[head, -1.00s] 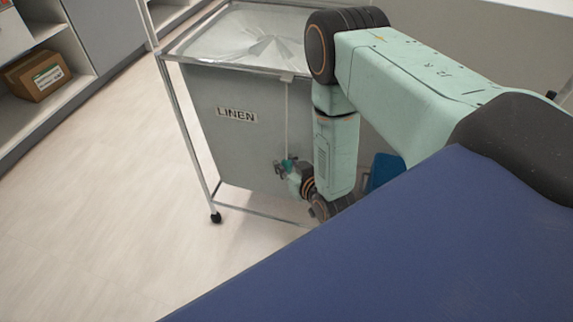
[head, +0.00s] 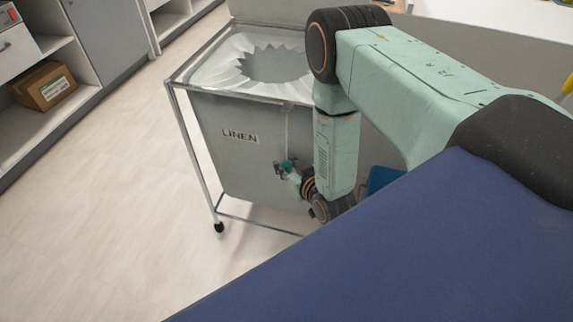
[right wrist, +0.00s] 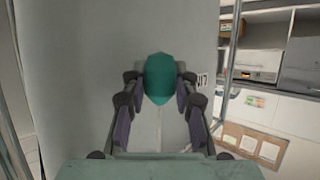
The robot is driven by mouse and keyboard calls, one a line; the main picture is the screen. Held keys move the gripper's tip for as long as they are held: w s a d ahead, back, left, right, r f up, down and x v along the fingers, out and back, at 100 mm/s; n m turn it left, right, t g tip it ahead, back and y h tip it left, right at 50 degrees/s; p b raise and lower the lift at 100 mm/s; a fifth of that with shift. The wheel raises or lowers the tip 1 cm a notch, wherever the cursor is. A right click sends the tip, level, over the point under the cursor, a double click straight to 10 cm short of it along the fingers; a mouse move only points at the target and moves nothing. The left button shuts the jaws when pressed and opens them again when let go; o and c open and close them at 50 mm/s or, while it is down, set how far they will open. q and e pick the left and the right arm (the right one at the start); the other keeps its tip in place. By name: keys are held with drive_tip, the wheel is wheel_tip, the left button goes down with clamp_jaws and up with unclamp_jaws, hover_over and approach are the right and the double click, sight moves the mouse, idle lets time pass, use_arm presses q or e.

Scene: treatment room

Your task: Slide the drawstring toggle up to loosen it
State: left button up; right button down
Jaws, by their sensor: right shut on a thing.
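The drawstring toggle (head: 286,165) is a small teal piece low on the front of a grey linen bag (head: 225,165) marked LINEN. A thin pale cord (head: 287,130) runs down the bag's front to it. The bag's mouth (head: 272,65) is open with a jagged, puckered edge. My right gripper (head: 284,171) is at the toggle, close to the bag's front. In the right wrist view the toggle (right wrist: 158,78) sits between the fingers of my right gripper (right wrist: 160,85), which is shut on it. My left gripper is not in view.
The bag hangs in a metal frame (head: 188,140) with a caster (head: 219,227). A blue object (head: 382,178) stands right of it, partly hidden by my arm. Shelves with a cardboard box (head: 45,86) are at the left. The floor (head: 110,190) between is clear.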

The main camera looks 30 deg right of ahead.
drive_tip(key=c, duration=1.3)
unclamp_jaws()
drive_tip(key=d+v, duration=0.1)
drive_tip(key=v, duration=1.1)
drive_tip(key=shift+a, duration=0.45)
drive_tip(key=shift+o, duration=0.5)
